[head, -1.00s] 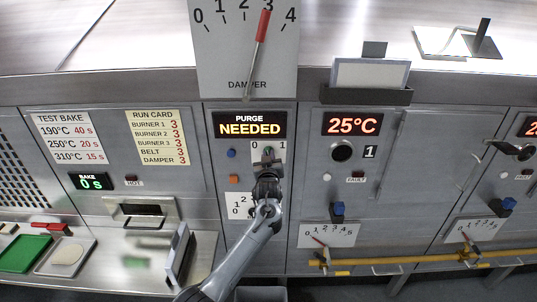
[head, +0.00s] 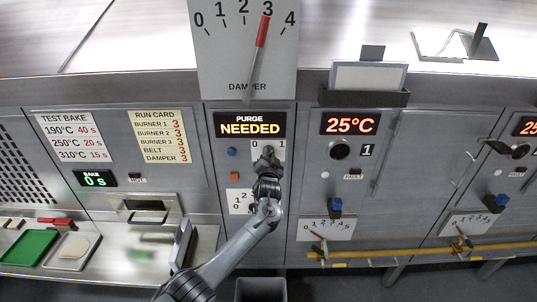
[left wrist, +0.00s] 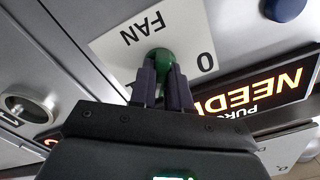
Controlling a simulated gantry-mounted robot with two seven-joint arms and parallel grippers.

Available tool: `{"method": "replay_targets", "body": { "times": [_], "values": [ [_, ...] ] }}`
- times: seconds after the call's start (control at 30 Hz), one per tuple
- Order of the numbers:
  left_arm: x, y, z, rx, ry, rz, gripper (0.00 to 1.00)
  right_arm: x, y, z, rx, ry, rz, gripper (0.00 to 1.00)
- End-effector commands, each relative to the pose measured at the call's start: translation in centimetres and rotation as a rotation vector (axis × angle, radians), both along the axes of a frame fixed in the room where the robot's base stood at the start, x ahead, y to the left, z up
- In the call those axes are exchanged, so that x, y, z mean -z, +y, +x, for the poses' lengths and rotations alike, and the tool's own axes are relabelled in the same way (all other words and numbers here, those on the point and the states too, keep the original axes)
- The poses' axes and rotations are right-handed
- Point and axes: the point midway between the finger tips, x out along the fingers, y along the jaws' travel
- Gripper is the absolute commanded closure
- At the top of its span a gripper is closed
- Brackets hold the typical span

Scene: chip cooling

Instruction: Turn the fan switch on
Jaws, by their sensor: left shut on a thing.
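The fan switch is a green knob (left wrist: 158,58) on a white plate marked FAN (left wrist: 120,40) in the left wrist view. In the head view its plate (head: 281,146) shows 0 and 1, just below the purge display. My left gripper (head: 267,165) is at the knob, mostly covering it in the head view. In the left wrist view its two dark fingers (left wrist: 161,85) are closed on the green knob. Which mark the knob points to is hard to tell. My right gripper is not in view.
The display (head: 250,125) reads PURGE NEEDED. A blue button (head: 231,152) and an orange button (head: 234,176) are left of the fan plate. A numbered dial plate (head: 236,203) is below. A yellow rail (head: 400,252) runs at the right.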

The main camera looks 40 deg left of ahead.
Motion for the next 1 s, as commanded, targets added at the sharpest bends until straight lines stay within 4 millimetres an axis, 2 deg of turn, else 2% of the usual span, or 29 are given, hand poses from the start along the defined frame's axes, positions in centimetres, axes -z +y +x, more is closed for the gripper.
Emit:
{"method": "replay_targets", "body": {
  "times": [0.7, 0.73, 0.8, 0.9, 1.0],
  "values": [
    [0.07, 0.02, 0.00, -0.001, 0.051, 0.065, 1.00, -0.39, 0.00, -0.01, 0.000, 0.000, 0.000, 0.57],
    [0.06, 0.00, 0.00, -0.001, 0.051, 0.065, 0.80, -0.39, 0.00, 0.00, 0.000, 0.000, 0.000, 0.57],
    [0.06, 0.01, 0.00, -0.001, 0.051, 0.064, 0.69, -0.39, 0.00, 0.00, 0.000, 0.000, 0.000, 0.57],
    [0.04, 0.01, 0.00, -0.001, 0.050, 0.064, 0.57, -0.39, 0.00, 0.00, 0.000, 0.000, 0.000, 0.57],
    [0.04, 0.00, 0.00, -0.001, 0.050, 0.064, 0.57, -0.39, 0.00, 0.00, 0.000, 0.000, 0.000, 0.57]
  ]
}}
